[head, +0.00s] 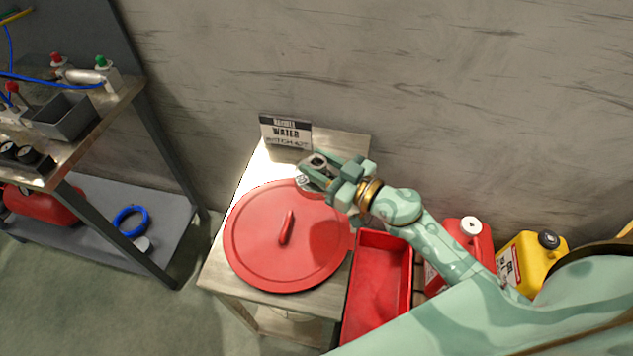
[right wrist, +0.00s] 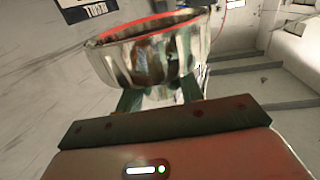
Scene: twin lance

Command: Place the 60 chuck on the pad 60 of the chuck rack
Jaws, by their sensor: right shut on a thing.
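My right gripper (head: 316,172) is above the back edge of a small table, near the sign. It is shut on a small metal piece (head: 319,160). In the right wrist view this is a shiny, cup-shaped metal thing (right wrist: 150,58) with a red inner rim, held between the green fingers. No marking on it is readable, so I cannot tell if it is the 60 chuck. I cannot make out a pad marked 60 or a labelled chuck rack. My left gripper is not in view.
A large red round lid (head: 270,245) covers much of the table (head: 222,275). A WATER sign (head: 286,132) stands behind it. A red tray (head: 370,338) is at right, with red (head: 470,240) and yellow (head: 530,258) cans beyond. A shelf unit (head: 95,112) with a grey bin (head: 66,118) stands left.

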